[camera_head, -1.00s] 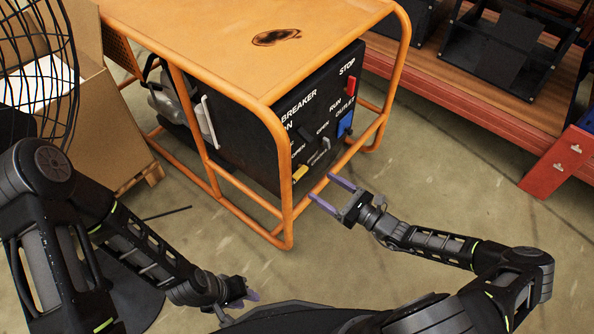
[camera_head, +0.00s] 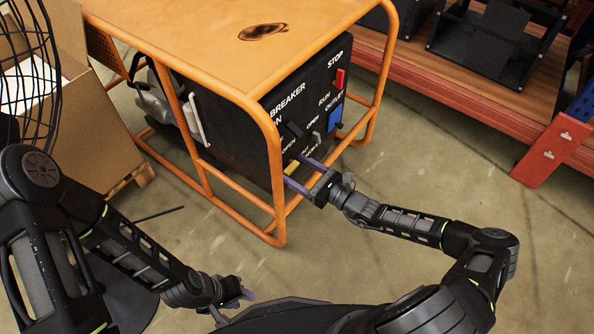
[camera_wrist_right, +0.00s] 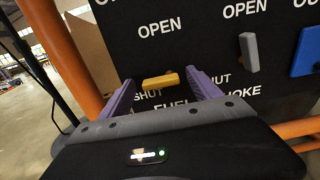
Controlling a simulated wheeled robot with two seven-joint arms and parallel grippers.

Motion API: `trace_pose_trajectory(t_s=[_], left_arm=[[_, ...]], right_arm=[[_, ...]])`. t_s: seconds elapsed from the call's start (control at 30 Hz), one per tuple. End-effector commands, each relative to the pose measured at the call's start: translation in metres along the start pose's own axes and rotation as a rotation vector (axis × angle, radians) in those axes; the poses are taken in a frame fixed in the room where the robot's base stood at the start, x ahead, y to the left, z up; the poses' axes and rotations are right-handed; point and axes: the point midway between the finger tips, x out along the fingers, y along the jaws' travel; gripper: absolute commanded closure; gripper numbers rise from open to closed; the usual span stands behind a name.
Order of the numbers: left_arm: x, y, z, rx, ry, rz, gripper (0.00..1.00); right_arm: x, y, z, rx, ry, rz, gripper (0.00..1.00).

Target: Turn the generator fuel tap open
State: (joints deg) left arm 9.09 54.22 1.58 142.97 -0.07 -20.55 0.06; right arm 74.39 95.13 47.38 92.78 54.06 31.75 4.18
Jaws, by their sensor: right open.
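The generator (camera_head: 190,30) has an orange frame and a black control panel. Its fuel tap (camera_wrist_right: 161,81) is a short yellow lever, lying roughly level just above the SHUT and FUEL labels in the right wrist view, with OPEN printed higher up. In the head view the tap (camera_head: 291,168) is partly hidden by my right gripper (camera_head: 298,171). This gripper is open, its purple fingers on either side of the tap in the right wrist view (camera_wrist_right: 160,84); I cannot tell whether they touch it. My left gripper (camera_head: 240,293) is low, away from the generator; its jaw opening is unclear.
A grey choke lever (camera_wrist_right: 249,53) and a blue outlet (camera_wrist_right: 306,52) sit right of the tap. The red stop switch (camera_head: 340,79) is higher on the panel. Orange frame bars (camera_head: 277,190) run near my right gripper.

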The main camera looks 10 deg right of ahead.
Motion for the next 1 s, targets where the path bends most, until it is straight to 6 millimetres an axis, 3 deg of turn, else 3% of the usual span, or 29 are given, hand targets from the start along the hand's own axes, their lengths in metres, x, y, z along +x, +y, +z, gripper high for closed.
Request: trace_pose_trajectory(t_s=[0.3,1.0], left_arm=[[0.0004,-0.0001,0.0,0.0,0.0,0.0,0.67],[0.0004,-0.0001,0.0,0.0,0.0,0.0,0.67]], right_arm=[[0.0034,-0.0005,0.0003,0.0,0.0,-0.001,0.27],[0.0031,-0.0005,0.0003,-0.001,0.0,-0.001,0.85]])
